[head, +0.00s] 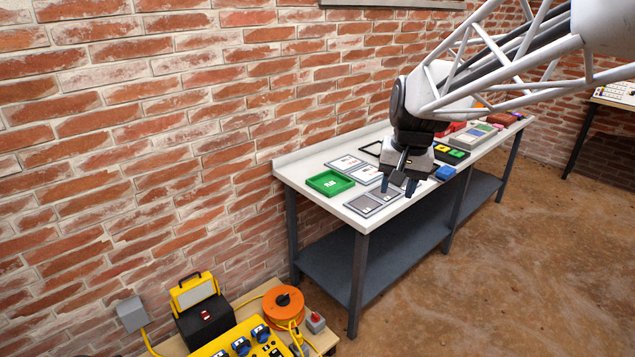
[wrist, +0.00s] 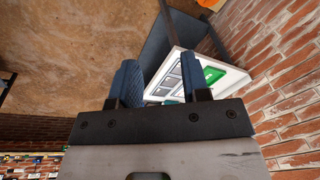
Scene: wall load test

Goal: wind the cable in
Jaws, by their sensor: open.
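An orange cable reel (head: 284,301) with a dark hub stands on the low wooden bench at the bottom of the head view. Yellow cable (head: 296,335) hangs from it toward the yellow socket box. In the wrist view a small orange patch, perhaps the reel, shows at the top edge (wrist: 207,3). My gripper (head: 399,187) is above the near end of the white table, up and to the right of the reel and well apart from it. Its two blue-grey fingers are apart with nothing between them; they also show in the wrist view (wrist: 164,85).
The white table (head: 350,211) holds a green tray (head: 330,183), grey panels (head: 374,203), a blue block (head: 445,173) and other items. A yellow socket box (head: 243,343), a black case with a yellow lid (head: 199,300) and a red-button box (head: 315,322) crowd the reel. A brick wall stands behind.

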